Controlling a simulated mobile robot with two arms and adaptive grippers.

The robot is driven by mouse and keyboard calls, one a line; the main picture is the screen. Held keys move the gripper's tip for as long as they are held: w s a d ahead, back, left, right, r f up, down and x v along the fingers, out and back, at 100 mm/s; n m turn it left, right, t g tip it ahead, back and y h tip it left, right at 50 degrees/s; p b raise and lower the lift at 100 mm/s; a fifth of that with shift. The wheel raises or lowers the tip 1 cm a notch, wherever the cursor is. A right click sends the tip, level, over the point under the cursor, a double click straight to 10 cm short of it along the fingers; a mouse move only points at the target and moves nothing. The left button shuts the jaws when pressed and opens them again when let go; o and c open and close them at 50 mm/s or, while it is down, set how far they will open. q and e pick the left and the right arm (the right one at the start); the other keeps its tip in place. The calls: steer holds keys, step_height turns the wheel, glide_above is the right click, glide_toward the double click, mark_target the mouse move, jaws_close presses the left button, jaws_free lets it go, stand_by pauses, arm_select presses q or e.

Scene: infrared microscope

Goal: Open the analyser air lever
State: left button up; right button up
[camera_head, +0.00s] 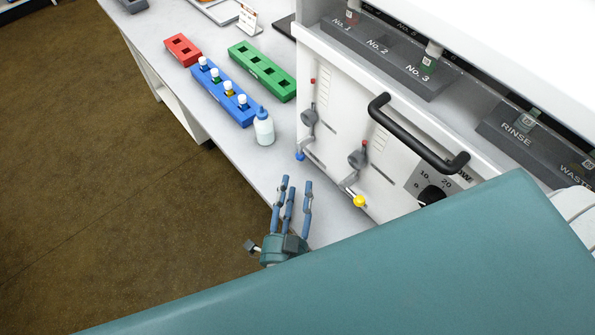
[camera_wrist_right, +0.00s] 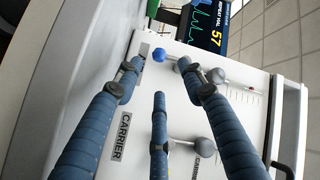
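The analyser's white front panel (camera_head: 335,125) carries two levers. One lever has a blue knob (camera_head: 299,156) hanging below a grey ball joint (camera_head: 309,117); the knob also shows in the right wrist view (camera_wrist_right: 158,54). The other lever has a yellow knob (camera_head: 359,201) and a grey ball joint (camera_head: 357,158). In the wrist view a CARRIER label (camera_wrist_right: 122,136) lies near this second lever, whose knob is mostly hidden by a finger. I cannot read a label for the blue one. My right gripper (camera_head: 297,184) is open and empty, fingers spread, short of both knobs. My left gripper is out of view.
A black bar handle (camera_head: 415,135) sticks out from the panel, with a black dial (camera_head: 431,194) below it. A white bottle (camera_head: 264,128), blue rack (camera_head: 222,92), green rack (camera_head: 262,71) and red rack (camera_head: 183,49) stand on the bench left of the panel.

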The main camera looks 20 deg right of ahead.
steer(key=shift+v, duration=1.6)
